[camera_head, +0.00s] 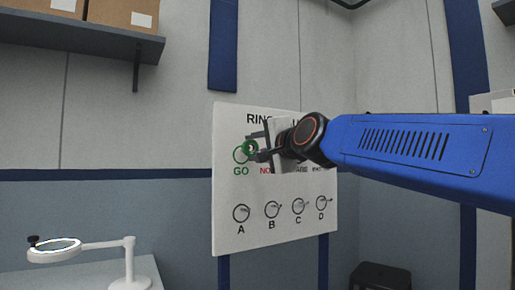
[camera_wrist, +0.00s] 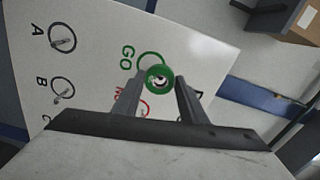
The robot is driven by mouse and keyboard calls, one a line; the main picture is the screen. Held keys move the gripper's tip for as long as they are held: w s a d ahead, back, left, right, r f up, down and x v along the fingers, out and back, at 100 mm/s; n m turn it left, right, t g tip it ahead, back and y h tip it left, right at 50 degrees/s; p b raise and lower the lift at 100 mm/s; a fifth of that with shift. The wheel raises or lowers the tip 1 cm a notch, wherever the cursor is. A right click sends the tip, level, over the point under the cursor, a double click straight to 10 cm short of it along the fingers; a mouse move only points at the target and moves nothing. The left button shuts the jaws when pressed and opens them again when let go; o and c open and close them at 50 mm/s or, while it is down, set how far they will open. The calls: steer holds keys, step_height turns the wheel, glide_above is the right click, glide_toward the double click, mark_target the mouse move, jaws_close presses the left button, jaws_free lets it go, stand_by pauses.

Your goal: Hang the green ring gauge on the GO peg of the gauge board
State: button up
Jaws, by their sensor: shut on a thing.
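The green ring gauge (camera_head: 250,148) is held at the tips of my gripper (camera_head: 257,147), in front of the gauge board (camera_head: 226,235). In the wrist view the green ring (camera_wrist: 150,73) sits between the two fingertips (camera_wrist: 158,84), its hole facing the camera. A small bright thing shows in the hole; I cannot tell if it is the peg tip. The GO circle (camera_head: 238,155) lies just left of the ring in the head view; in the wrist view the GO outline (camera_wrist: 145,57) is partly behind it. I cannot tell how far the ring is from the board.
My gripper covers part of the board's upper row. The lower row has pegs A (camera_head: 241,213), B (camera_head: 272,210), C (camera_head: 298,206) and D (camera_head: 321,203), which look bare. A white ring-light magnifier (camera_head: 130,262) stands at lower left. Boxes (camera_head: 125,14) sit on a high shelf.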

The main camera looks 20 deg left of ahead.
steer(key=shift+f+x, duration=0.25)
steer(key=shift+x, duration=1.05)
steer(key=o, duration=1.2)
steer(key=shift+o, duration=0.2)
steer(key=v, duration=1.7)
